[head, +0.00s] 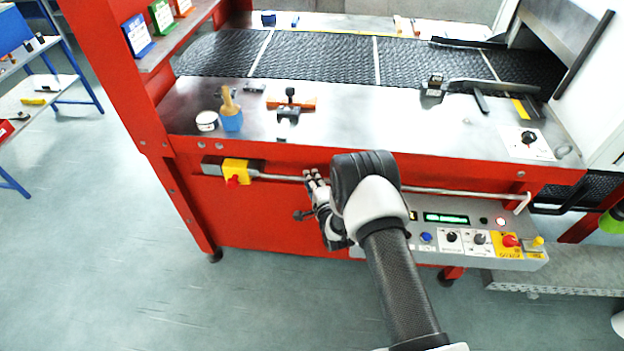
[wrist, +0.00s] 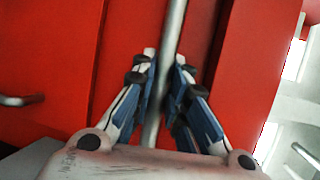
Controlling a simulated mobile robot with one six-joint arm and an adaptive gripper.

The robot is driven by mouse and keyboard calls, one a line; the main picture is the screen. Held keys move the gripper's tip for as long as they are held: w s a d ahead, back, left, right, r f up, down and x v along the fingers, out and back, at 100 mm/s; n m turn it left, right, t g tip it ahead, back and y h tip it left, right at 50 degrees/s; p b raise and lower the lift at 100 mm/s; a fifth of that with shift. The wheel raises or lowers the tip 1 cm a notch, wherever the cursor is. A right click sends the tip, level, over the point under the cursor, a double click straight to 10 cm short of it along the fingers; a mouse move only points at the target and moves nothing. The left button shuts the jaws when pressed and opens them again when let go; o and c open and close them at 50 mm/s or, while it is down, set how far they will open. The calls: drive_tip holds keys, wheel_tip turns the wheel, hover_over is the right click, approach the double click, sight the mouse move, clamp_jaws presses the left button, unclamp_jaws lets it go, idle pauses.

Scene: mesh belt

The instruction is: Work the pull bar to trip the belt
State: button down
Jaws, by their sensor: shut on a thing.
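The pull bar (head: 450,191) is a thin grey metal rod along the red front of the belt machine. Its left end meets a yellow switch box with a red button (head: 236,172); its right end bends down in a hook. My gripper (head: 315,178) is at the bar's left part, below the worktop edge. In the wrist view the bar (wrist: 174,28) runs between the two fingers of my gripper (wrist: 167,62), which are shut on it. My arm hides part of the bar in the head view. The mesh belt (head: 320,58) lies behind the worktop.
A control panel (head: 465,255) with knobs, a lit green display and a red button sits below the bar at right. The steel worktop (head: 370,125) holds a blue cup with a brush (head: 231,120), a white tub (head: 206,121) and small tools.

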drive_tip(key=shift+s+a+f, duration=0.1)
drive_tip(key=shift+s+f, duration=0.05)
drive_tip(key=shift+s, duration=1.15)
drive_tip(key=c, duration=1.6)
unclamp_jaws()
drive_tip(key=v, duration=1.2)
drive_tip(key=shift+s+r, duration=0.1)
drive_tip(key=shift+r, duration=0.1)
drive_tip(key=shift+o, duration=0.2)
